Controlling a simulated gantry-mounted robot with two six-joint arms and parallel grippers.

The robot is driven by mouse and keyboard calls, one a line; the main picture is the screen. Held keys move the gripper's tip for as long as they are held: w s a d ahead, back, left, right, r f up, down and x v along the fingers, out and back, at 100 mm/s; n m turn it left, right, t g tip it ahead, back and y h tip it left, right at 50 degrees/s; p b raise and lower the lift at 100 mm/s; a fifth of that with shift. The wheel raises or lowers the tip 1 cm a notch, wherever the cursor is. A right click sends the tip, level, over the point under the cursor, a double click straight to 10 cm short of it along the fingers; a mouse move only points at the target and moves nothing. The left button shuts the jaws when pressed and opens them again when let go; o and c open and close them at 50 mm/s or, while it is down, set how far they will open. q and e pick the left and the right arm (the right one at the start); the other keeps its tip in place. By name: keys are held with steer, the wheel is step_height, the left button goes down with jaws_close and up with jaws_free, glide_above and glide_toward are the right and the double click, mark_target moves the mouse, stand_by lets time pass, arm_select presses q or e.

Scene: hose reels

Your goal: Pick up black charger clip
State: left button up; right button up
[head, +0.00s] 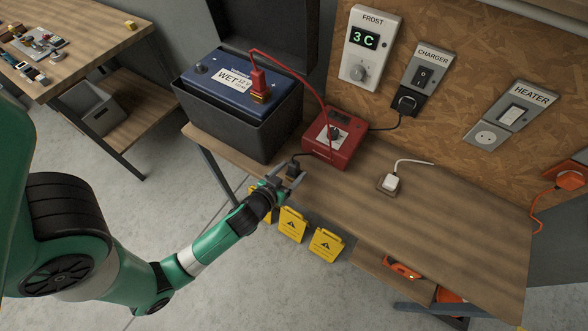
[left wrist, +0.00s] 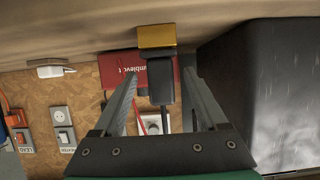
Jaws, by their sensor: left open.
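The black charger clip (head: 292,170) stands at the front edge of the bench, close to the red charger (head: 348,133). In the left wrist view the black clip (left wrist: 160,82) has a brass-coloured end (left wrist: 157,38) against the bench surface, and a dark cable runs from its other end. My left gripper (head: 285,177) is open with its fingers on either side of the clip. In the left wrist view a gap shows between each finger and the clip. My right gripper is in neither view.
A red clip (head: 257,78) sits on the blue battery (head: 240,80) in a black case left of the charger. A white plug (head: 391,182) lies on the bench to the right. Yellow tags (head: 326,244) hang along the front edge. The right part of the bench top is clear.

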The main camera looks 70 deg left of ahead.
arm_select(q)
steer(key=x, duration=0.5)
steer(key=shift+w+a, duration=0.1)
steer(key=shift+c, duration=0.2)
jaws_close()
